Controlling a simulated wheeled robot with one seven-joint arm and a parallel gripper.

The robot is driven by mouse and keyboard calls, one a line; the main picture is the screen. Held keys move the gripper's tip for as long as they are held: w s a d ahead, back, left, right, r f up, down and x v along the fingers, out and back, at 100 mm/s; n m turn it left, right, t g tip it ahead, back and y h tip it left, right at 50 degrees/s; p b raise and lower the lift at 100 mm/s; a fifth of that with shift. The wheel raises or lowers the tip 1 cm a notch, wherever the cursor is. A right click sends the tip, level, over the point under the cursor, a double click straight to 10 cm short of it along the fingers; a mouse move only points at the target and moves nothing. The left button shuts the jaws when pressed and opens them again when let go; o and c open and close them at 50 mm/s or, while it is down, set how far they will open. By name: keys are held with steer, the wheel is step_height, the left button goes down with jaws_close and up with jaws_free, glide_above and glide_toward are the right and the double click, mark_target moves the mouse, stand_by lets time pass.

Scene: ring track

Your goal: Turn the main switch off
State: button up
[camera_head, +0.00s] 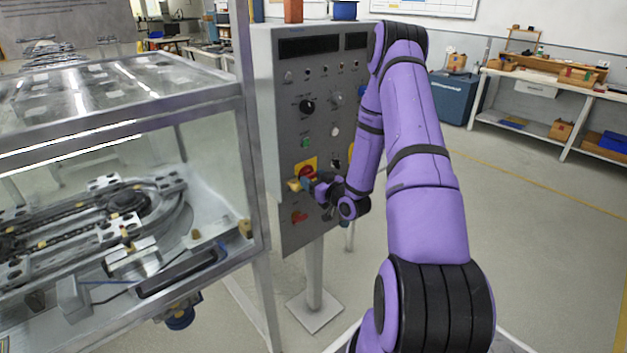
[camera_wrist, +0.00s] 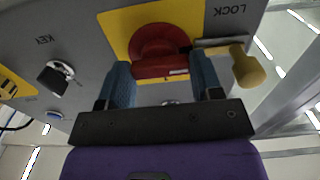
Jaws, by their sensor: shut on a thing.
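The main switch (camera_wrist: 160,45) is a red rotary handle on a yellow plate (camera_wrist: 190,12). In the head view, the switch (camera_head: 306,170) sits low on the grey control panel, partly hidden by my gripper (camera_head: 309,185). In the wrist view, my gripper (camera_wrist: 163,76) has its two blue fingers on either side of the red handle, shut on it. The handle's bar lies across the gap between the fingers. Its exact angle is hard to tell in the head view.
A brass-coloured knob on a grey bar (camera_wrist: 248,66), by the label LOCK, is close beside one finger. A key switch (camera_wrist: 57,76) is on the other side. The glass-walled track enclosure (camera_head: 130,170) stands left of the control panel (camera_head: 283,120). Floor at right is clear.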

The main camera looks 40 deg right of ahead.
steer(key=o, duration=0.9)
steer(key=shift+s, duration=0.1)
steer(key=s, duration=1)
steer(key=shift+s, duration=0.35)
